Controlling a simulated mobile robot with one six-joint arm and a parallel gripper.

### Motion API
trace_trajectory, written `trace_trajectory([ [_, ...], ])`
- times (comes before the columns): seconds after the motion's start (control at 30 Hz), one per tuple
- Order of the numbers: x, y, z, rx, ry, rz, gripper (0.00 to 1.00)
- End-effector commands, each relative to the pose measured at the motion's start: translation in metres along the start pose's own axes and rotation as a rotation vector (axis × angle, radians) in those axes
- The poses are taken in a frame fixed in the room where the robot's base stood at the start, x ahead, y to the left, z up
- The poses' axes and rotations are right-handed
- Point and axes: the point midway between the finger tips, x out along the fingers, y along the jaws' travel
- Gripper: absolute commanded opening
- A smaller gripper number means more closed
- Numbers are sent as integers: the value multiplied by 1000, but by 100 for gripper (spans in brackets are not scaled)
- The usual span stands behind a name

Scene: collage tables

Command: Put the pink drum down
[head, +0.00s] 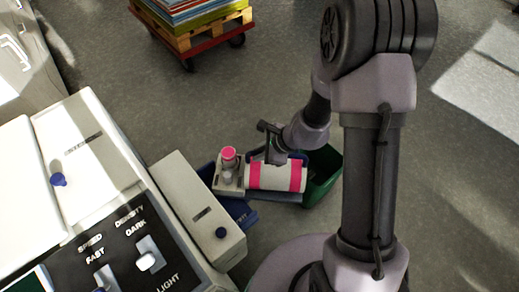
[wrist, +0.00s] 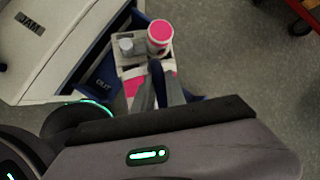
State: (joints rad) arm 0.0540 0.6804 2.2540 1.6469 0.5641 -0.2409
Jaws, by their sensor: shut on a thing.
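The pink drum (head: 274,177) is a white cylinder with two pink bands, lying sideways in the head view. My gripper (head: 274,157) is shut on it from above. In the wrist view the fingers (wrist: 165,88) hide most of the drum, and a pink and white part (wrist: 132,84) shows beside them. I cannot tell whether the drum touches anything beneath it.
A grey block (head: 223,188) with a pink-topped cylinder (head: 229,156) stands just left of the drum. A blue tray (head: 243,214) is below, beside the white machine (head: 195,210). A green bin (head: 325,180) is at right. A loaded cart (head: 205,45) stands farther back on open floor.

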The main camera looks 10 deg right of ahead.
Motion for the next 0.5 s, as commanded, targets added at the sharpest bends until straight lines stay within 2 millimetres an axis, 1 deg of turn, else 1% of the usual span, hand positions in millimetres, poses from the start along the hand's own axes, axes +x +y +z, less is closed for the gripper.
trace_trajectory([
  [0.03,13,4,-7,2,-1,0,0],
  [0.1,20,5,-11,2,-2,-1,0],
  [0.37,18,4,-10,0,-1,-2,0],
  [0.4,18,6,-10,1,0,0,22],
  [0.47,18,5,-10,1,0,0,34],
  [0.5,18,5,-10,1,0,0,38],
])
